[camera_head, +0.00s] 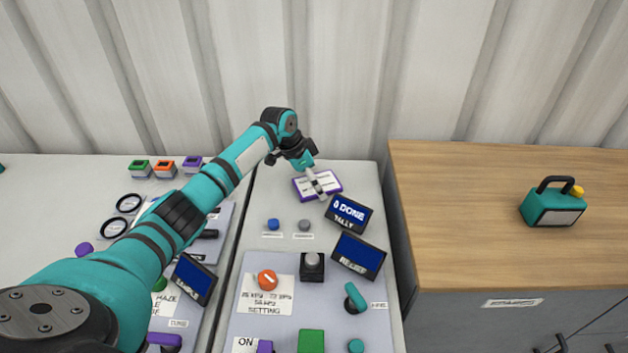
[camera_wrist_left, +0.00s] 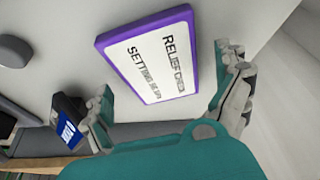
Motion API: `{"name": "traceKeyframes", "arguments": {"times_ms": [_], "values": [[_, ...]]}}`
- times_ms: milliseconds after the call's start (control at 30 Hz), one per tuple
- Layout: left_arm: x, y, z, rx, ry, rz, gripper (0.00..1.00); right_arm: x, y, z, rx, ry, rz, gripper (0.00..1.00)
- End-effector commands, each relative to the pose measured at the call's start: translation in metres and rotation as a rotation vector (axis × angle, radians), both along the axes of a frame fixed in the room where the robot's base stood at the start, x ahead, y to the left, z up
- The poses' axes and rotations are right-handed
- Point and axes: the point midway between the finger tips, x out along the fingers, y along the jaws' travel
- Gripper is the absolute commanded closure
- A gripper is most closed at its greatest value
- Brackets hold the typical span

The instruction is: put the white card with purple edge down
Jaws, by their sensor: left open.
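The white card with purple edge (camera_head: 329,181) lies at the back of the grey panel, near the wall. In the left wrist view the card (camera_wrist_left: 148,58) shows its printed face, with lettering that starts "RELIEF" and "SETTING". My left gripper (camera_head: 313,183) is over the card in the head view and hides part of it. In the left wrist view my left gripper (camera_wrist_left: 168,92) is open, with one finger on each side of the card's near end. I see gaps between the fingers and the card. I cannot tell the exact height between them. My right gripper is not in view.
A "DONE TALLY" screen (camera_head: 349,214) stands just in front of the card's right side. Blue (camera_head: 273,224) and grey (camera_head: 305,225) knobs sit nearer. A second screen (camera_head: 359,255) is further forward. A wooden-topped cabinet (camera_head: 460,210) with a teal case (camera_head: 553,206) is at the right.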

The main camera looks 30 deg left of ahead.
Motion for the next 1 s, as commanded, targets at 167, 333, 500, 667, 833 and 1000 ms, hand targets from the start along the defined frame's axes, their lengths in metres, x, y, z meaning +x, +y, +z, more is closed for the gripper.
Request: {"name": "traceKeyframes", "arguments": {"times_ms": [167,333,500,667,833,1000], "values": [[-0.008,0.009,0.03,0.003,-0.006,0.0,0.0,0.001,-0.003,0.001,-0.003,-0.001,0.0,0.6],[-0.019,0.019,0.065,0.002,-0.005,0.001,0.0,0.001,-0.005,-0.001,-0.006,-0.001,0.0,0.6],[-0.027,0.026,0.092,0.0,-0.004,0.0,0.0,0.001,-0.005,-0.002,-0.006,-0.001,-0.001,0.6],[-0.032,0.029,0.105,0.0,-0.001,0.0,0.0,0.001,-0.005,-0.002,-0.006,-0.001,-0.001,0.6],[-0.033,0.03,0.108,0.001,-0.001,-0.001,0.0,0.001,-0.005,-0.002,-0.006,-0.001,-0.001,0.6],[-0.033,0.03,0.108,0.0,-0.001,0.0,0.0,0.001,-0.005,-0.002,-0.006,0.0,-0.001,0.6]]}}
